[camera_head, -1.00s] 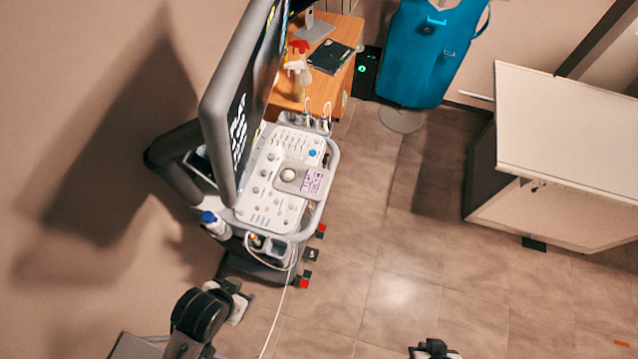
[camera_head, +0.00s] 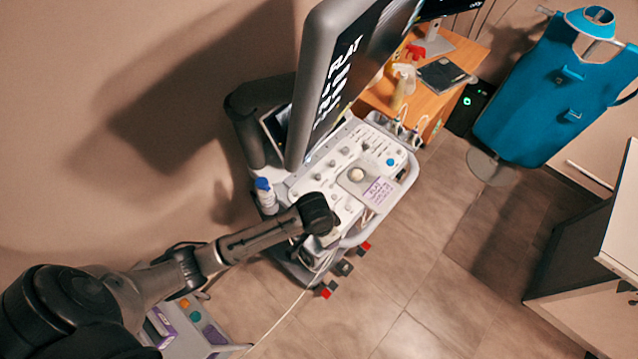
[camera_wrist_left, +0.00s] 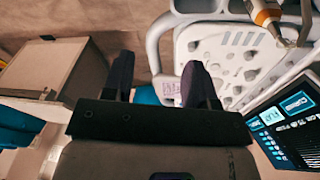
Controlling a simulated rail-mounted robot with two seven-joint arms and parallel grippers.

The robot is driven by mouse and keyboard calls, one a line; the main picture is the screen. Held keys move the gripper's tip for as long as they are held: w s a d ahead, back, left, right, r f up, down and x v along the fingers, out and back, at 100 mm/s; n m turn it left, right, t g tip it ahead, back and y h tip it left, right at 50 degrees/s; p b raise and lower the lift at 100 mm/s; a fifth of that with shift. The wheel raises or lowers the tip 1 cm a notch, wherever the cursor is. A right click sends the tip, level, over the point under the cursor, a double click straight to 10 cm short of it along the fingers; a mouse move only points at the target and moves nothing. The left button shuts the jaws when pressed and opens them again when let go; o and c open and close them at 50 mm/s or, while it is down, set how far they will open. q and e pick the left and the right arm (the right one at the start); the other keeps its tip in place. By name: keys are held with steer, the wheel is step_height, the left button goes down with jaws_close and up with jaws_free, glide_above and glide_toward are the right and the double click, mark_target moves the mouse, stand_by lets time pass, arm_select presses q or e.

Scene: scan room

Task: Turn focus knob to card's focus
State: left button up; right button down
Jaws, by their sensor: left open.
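The ultrasound cart's control panel (camera_head: 345,165) carries several grey knobs, a blue knob (camera_head: 391,162) and a pale round trackball (camera_head: 357,175). I cannot tell which is the focus knob. A white card with purple print (camera_head: 377,191) lies on the panel beside the trackball; its text is too small to read. My left arm reaches over the panel's near edge, and its gripper is hidden below the wrist in the head view. In the left wrist view my left gripper (camera_wrist_left: 160,80) is open and empty, with the panel (camera_wrist_left: 235,60) beyond its fingers. My right gripper is out of view.
The cart's large monitor (camera_head: 335,75) overhangs the panel's left side. A blue-capped bottle (camera_head: 266,196) stands at the cart's left edge. A wooden desk (camera_head: 440,85) stands behind, with a blue apron (camera_head: 555,90) and a cabinet at right. Floor is clear right of the cart.

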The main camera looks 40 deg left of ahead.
arm_select(q)
steer(key=w+a+f+n+g+y+b, duration=0.15)
steer(key=w+a+f+b, duration=0.25)
steer(key=w+a+b, duration=0.5)
step_height(320, 180, up, 4)
steer(key=n+b, duration=0.2)
steer(key=n, duration=0.2)
glide_above(318, 176)
step_height(318, 176, down, 11)
steer(key=shift+w+f+b, duration=0.1)
steer(key=shift+f+b, duration=0.05)
steer(key=shift+b, duration=0.5)
steer(key=shift+f, duration=0.9)
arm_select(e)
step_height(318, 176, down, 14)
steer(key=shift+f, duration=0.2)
arm_select(q)
steer(key=shift+c, duration=0.5)
